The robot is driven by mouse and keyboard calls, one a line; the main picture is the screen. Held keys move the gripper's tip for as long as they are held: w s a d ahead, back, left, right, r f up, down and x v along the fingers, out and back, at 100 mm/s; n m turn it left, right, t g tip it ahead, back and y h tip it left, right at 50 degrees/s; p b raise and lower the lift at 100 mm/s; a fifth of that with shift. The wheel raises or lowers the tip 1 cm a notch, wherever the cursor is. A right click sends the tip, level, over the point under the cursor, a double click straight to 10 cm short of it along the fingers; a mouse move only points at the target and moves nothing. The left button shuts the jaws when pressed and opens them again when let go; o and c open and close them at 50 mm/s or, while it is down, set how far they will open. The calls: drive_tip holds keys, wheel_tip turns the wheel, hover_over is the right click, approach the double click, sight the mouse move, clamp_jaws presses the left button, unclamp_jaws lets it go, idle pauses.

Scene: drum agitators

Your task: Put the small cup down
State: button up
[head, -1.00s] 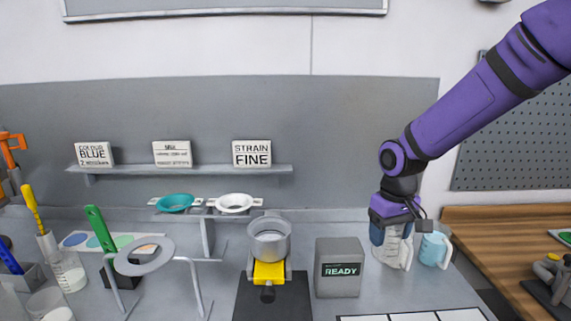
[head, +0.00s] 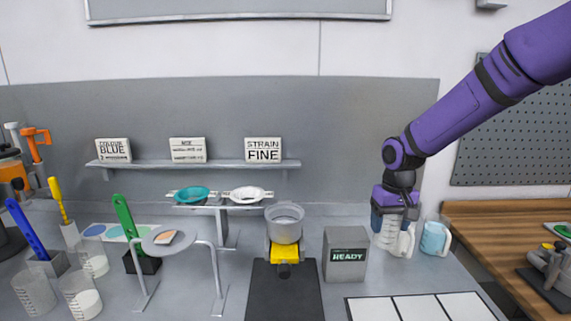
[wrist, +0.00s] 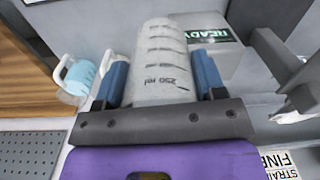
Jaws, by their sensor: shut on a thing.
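The small cup (head: 386,236) is clear and graduated, with a white handle on its right side in the head view. My gripper (head: 394,216) is shut on it from above, at the right of the bench. In the wrist view the cup (wrist: 165,50) sits between the two blue fingers (wrist: 160,78), and a 250 ml mark shows. It looks upright. Its base is at or close to the grey bench top; I cannot tell whether it touches.
A jug of light blue liquid (head: 435,237) stands just right of the cup. The grey READY box (head: 345,254) stands to its left. A white panelled mat (head: 425,307) lies in front.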

drive_tip(key=w+d+f+m, duration=0.4)
drive_tip(key=w+d, duration=0.1)
drive_tip(key=w, duration=0.6)
drive_tip(key=shift+d+f+m, duration=0.15)
drive_tip(key=shift+m, duration=0.15)
